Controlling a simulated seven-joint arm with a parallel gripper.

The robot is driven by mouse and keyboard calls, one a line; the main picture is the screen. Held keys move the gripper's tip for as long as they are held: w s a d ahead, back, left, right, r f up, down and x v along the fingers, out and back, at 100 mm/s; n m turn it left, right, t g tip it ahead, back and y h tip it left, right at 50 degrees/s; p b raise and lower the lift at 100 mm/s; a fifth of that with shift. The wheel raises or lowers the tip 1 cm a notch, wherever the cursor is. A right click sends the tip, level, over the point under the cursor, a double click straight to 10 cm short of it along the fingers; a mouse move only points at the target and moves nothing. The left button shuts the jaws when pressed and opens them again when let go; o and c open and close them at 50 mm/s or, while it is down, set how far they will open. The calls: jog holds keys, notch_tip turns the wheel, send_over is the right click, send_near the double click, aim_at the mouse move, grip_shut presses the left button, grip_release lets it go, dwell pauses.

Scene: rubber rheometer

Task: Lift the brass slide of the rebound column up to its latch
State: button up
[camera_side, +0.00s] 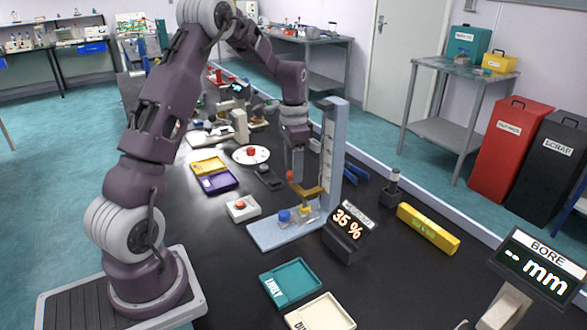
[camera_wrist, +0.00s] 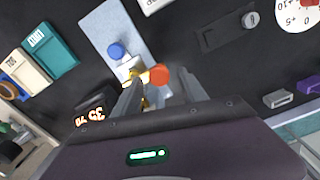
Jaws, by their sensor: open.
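The rebound column (camera_side: 333,140) is a pale blue upright on a flat base (camera_side: 267,235), which also shows in the wrist view (camera_wrist: 105,22). Its brass slide (camera_side: 308,192) sits low on the column, with a red knob or ball (camera_wrist: 159,75) beside it. My gripper (camera_side: 297,178) points down at the slide, close to the column's front. In the wrist view its two fingers (camera_wrist: 158,78) are spread, with the red part and some brass between or just beyond the tips. Whether they touch the slide I cannot tell. The latch is not clearly visible.
A blue knob (camera_side: 284,215) and a yellow piece (camera_side: 305,210) stand on the base. A display reading 35 % (camera_side: 347,232) is just right of it. Teal (camera_side: 290,282) and cream trays lie in front. A yellow bar (camera_side: 428,228) lies to the right.

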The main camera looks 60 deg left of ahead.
jog(key=shift+f, duration=0.4)
jog(key=shift+c, duration=0.4)
grip_shut()
jog(key=shift+r, duration=0.1)
dwell(0.7)
